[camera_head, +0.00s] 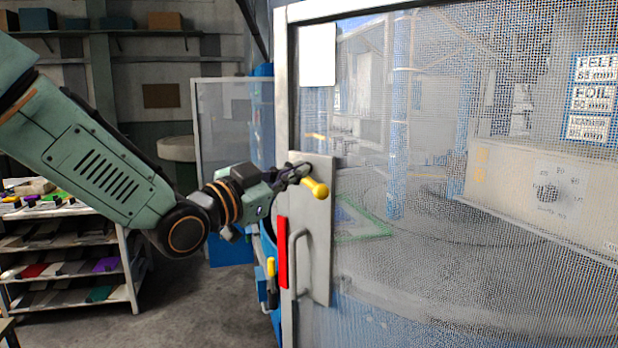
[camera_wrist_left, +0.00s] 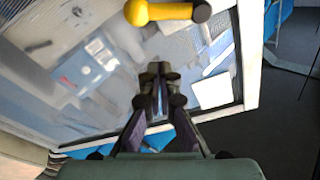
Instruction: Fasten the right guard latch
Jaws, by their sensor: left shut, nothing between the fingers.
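The mesh guard door (camera_head: 400,60) has a pale frame and fills the right half of the head view. A latch with a yellow handle (camera_head: 316,188) sits on the grey plate (camera_head: 320,230) at the door's left edge. The yellow handle also shows at the top of the left wrist view (camera_wrist_left: 160,12), with a dark knob at its right end. My left gripper (camera_head: 302,171) is shut and empty beside the yellow handle. In the left wrist view its fingertips (camera_wrist_left: 158,72) are below the handle with a gap between them in the picture; contact cannot be told. My right gripper is out of view.
A bar handle (camera_head: 296,265) and a red strip (camera_head: 282,252) are below the latch. A second yellow-tipped lever (camera_head: 271,268) hangs at lower left. A shelf rack (camera_head: 70,250) stands at far left. The floor (camera_head: 195,290) between rack and door is clear.

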